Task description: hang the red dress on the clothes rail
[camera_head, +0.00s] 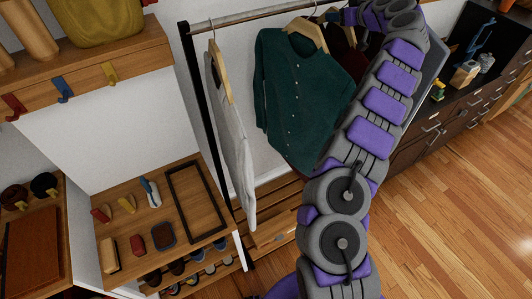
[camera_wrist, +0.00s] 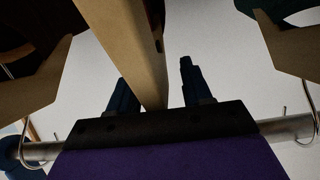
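The clothes rail (camera_head: 262,14) crosses the top of the head view, and its bar (camera_wrist: 285,128) shows low in the wrist view. A dark red garment, probably the red dress (camera_head: 343,50), hangs beside the green shirt, partly hidden by my arm. My gripper (camera_head: 345,17) is up at the rail. In the wrist view my gripper's (camera_wrist: 155,72) fingers stand apart. A wooden hanger (camera_wrist: 130,40) passes between them, close to the left finger, with a gap on the right. The hook of this hanger is hidden, so I cannot tell whether it sits on the rail.
A green shirt (camera_head: 295,90) and a white garment (camera_head: 232,130) hang on the rail. Other hangers (camera_wrist: 30,88) (camera_wrist: 292,45) flank my gripper. A shoe shelf (camera_head: 165,215) stands left, a dark cabinet (camera_head: 440,120) right. The wooden floor (camera_head: 450,220) is clear.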

